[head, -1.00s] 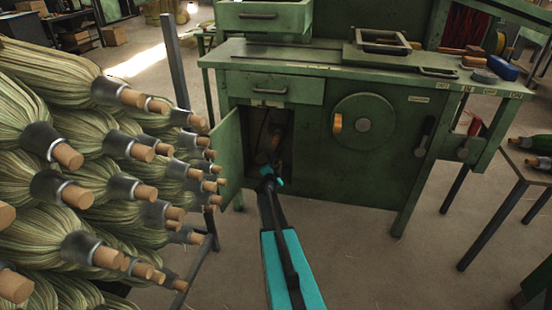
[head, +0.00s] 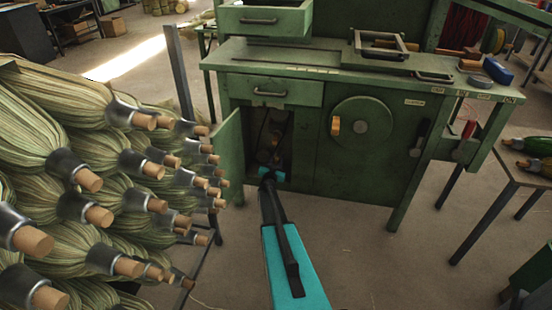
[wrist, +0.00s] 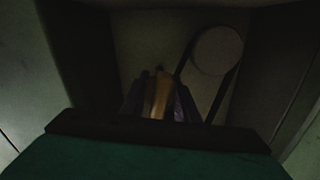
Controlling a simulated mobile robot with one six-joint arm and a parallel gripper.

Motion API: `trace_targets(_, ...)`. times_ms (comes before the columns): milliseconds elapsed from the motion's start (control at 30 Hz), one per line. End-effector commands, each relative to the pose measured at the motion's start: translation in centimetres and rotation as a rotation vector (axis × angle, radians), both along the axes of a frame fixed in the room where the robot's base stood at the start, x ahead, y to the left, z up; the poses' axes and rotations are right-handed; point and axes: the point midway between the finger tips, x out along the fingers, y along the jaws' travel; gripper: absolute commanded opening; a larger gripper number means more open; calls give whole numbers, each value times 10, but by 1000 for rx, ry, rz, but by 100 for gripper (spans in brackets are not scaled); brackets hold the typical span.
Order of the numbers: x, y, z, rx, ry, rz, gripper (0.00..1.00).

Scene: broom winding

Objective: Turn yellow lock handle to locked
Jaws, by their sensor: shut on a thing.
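A yellow-brown handle (wrist: 158,95) shows in the dim wrist view, upright between the dark fingers of my gripper (wrist: 159,105). The fingers are closed on its two sides. In the head view my gripper (head: 272,166) reaches into the dark open compartment (head: 286,130) low in the green machine. The handle cannot be made out clearly there, and the gripper and shadow hide its base.
The open green door (head: 229,155) stands left of my arm. A rack of brooms (head: 95,185) fills the left side. A wheel (head: 362,122) with an orange knob (head: 335,126) is to the right. Behind the handle a belt runs around a pale pulley (wrist: 217,50).

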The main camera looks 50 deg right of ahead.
Motion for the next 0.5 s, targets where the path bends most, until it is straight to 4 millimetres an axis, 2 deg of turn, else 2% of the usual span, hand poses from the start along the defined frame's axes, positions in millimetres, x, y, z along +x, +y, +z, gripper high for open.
trace_targets(33, -6, -6, 1, -5, 3, -13, 6)
trace_targets(467, -7, -6, 0, -10, 11, -14, 6)
trace_targets(500, -7, -6, 0, -10, 11, -14, 31)
